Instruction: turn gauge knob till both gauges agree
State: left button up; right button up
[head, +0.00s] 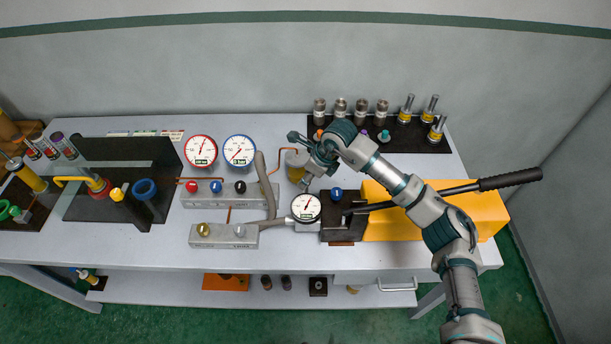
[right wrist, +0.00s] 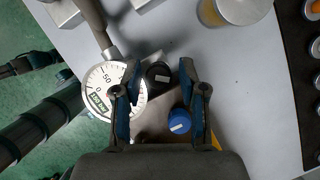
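A red-rimmed gauge (head: 201,151) and a blue-rimmed gauge (head: 239,151) stand side by side at the back. The dials are too small to read surely. My right gripper (head: 305,186) hangs above the bench near this gauge. In the right wrist view its fingers (right wrist: 158,78) are open, with a black knob (right wrist: 158,73) between their tips in the picture; contact cannot be told. A blue knob (right wrist: 179,122) is nearer the palm. My left gripper is not in view.
A manifold (head: 232,200) with red, blue and black knobs lies below the large gauges. A yellow pump (head: 385,222) with a long black-gripped lever (head: 510,179) is at right. A black rack (head: 430,140) of fittings stands behind; an amber cup (head: 297,168) is close to the gripper.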

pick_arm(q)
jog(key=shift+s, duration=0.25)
pick_arm(e)
jog(key=shift+d+r, duration=0.1)
jog(key=shift+r, duration=0.05)
jog(key=v, duration=1.1)
jog(key=shift+d+r, duration=0.2)
jog(key=shift+r, duration=0.1)
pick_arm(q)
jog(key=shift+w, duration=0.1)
pick_arm(e)
jog(key=shift+s+f, duration=0.1)
